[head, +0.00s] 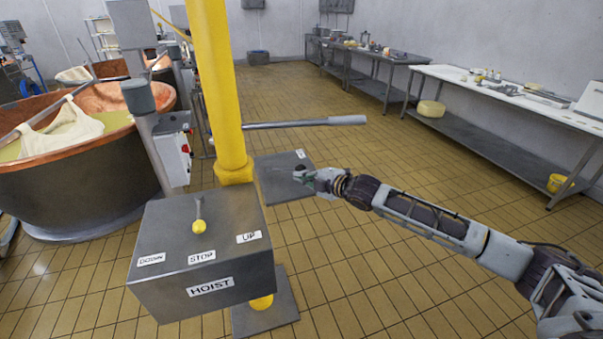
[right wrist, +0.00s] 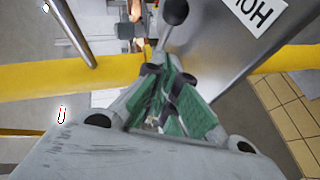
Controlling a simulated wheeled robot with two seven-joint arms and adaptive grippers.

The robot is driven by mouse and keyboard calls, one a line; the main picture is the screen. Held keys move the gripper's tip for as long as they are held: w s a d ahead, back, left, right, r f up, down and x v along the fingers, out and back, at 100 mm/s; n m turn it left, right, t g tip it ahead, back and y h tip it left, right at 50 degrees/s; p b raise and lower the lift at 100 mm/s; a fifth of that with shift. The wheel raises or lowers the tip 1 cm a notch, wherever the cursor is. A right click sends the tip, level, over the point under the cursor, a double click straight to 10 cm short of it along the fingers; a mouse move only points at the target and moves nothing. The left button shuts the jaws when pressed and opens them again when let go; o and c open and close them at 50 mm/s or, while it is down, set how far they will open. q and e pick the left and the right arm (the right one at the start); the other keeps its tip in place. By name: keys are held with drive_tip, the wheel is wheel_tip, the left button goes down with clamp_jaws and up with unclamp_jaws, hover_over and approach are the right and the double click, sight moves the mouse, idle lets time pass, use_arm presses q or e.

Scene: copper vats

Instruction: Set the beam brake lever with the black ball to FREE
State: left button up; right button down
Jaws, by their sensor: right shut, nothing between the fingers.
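The black ball (right wrist: 174,12) of the brake lever shows at the top of the right wrist view, on a short metal rod beside a grey plate. The plate carries a white label (right wrist: 256,14), cut off, its visible letters starting with HO. In the head view the grey brake box (head: 285,190) stands behind the yellow post, with a small unreadable label. My right gripper (head: 300,174) is over this box, shut and empty; its green-padded fingers (right wrist: 166,75) are close to the rod. I cannot tell whether they touch it. My left gripper is out of view.
A hoist box (head: 200,270) with a yellow-ball lever stands in front, left of my right arm. The yellow post (head: 215,90) and a grey horizontal bar (head: 300,123) rise near the brake box.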

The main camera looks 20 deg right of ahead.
sight(290, 169)
drive_tip(key=shift+w+a+f, duration=0.15)
drive_tip(key=shift+w+a, duration=0.25)
drive_tip(key=shift+w, duration=0.2)
drive_tip(key=shift+w+d+f, duration=0.2)
drive_tip(key=shift+w, duration=0.3)
drive_tip(key=shift+w+d+f, duration=0.15)
drive_tip(key=shift+w+d, duration=0.05)
drive_tip(key=shift+w, duration=0.25)
drive_tip(key=shift+w+d+f, duration=0.25)
drive_tip(key=shift+w+f, duration=0.15)
drive_tip(key=shift+w, duration=0.35)
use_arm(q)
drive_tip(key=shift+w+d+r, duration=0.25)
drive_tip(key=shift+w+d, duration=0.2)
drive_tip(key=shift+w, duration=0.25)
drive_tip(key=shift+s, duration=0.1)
